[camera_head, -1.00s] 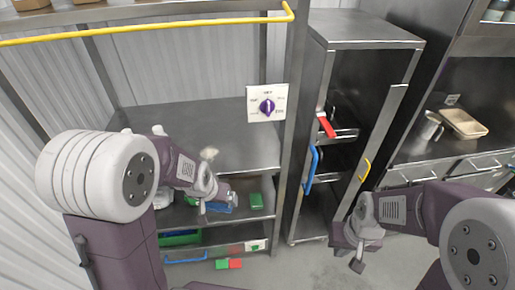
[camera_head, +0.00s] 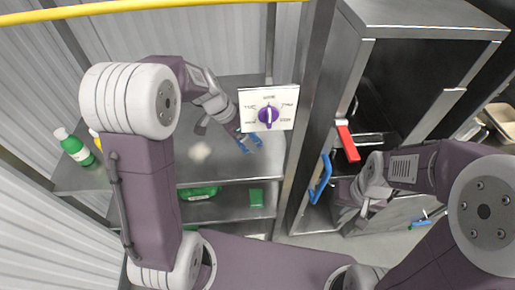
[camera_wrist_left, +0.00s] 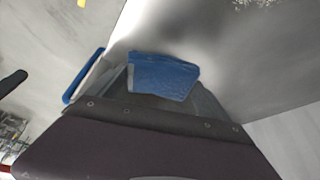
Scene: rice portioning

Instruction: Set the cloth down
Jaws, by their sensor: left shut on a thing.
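My left gripper (camera_head: 238,133) is over the right part of the steel counter (camera_head: 236,165), near the white panel with the purple dial. It is shut on a blue piece, which looks like the cloth (camera_head: 248,141). In the left wrist view the cloth (camera_wrist_left: 163,76) shows as a blue, rough-edged patch between the fingers. Whether it touches the counter cannot be told. My right gripper (camera_head: 364,212) is low in front of the tall steel cabinet, apart from the cloth. Its finger opening is too small to judge.
A pale patch (camera_head: 201,151) lies on the counter. A green-and-white bottle (camera_head: 74,147) stands at its left. The dial panel (camera_head: 268,108) is close to my left gripper. The cabinet has red (camera_head: 348,143) and blue (camera_head: 320,178) handles. Green items (camera_head: 257,196) lie on the lower shelf.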

